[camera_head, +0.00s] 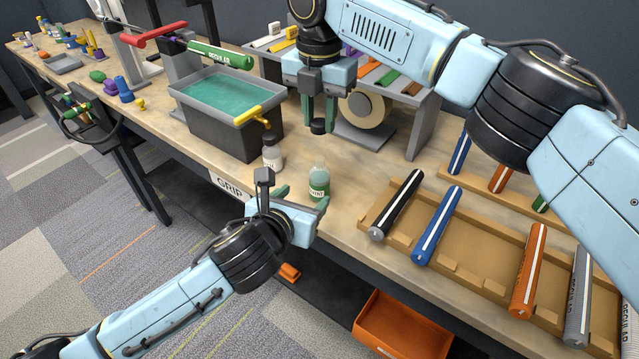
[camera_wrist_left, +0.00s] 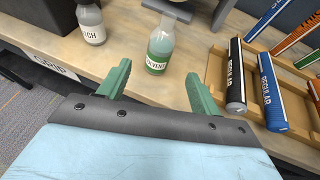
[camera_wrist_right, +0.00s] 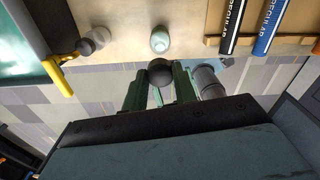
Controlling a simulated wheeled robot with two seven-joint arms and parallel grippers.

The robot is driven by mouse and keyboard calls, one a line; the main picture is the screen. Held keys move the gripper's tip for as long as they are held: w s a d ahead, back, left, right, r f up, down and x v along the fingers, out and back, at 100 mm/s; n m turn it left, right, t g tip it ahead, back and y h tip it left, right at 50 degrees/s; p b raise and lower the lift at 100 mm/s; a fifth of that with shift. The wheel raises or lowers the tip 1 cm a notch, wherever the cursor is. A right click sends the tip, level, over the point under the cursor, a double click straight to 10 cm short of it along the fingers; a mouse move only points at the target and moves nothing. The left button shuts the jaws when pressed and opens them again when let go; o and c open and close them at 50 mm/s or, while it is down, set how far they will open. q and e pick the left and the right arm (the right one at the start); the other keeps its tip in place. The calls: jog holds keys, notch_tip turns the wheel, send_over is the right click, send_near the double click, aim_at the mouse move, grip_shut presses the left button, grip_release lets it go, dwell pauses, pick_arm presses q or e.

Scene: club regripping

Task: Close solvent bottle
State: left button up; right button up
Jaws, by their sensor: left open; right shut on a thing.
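The solvent bottle (camera_head: 319,185) is a clear bottle with green liquid and a green label, upright near the table's front edge. Its top is uncapped. It also shows in the left wrist view (camera_wrist_left: 160,48) and the right wrist view (camera_wrist_right: 160,40). My left gripper (camera_head: 302,197) is open in front of the bottle. In the left wrist view the bottle stands beyond the fingertips, apart from them. My right gripper (camera_head: 318,112) is shut on a black cap (camera_head: 318,127), held above and behind the bottle. The cap also shows in the right wrist view (camera_wrist_right: 160,73).
A second labelled bottle (camera_head: 272,158) with a dark cap stands left of the solvent bottle. A grey basin (camera_head: 225,130) of green liquid with a yellow-handled tap is behind it. A wooden rack (camera_head: 455,262) with several grips lies right. A tape roll (camera_head: 364,108) stands behind.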

pick_arm(q)
jog(key=x, duration=1.2)
jog(key=shift+c, duration=0.4)
grip_shut()
pick_arm(e)
send_over(320, 159)
jog(key=shift+f, duration=2.5)
jog(key=shift+f, duration=0.85)
jog(key=shift+f, duration=0.6)
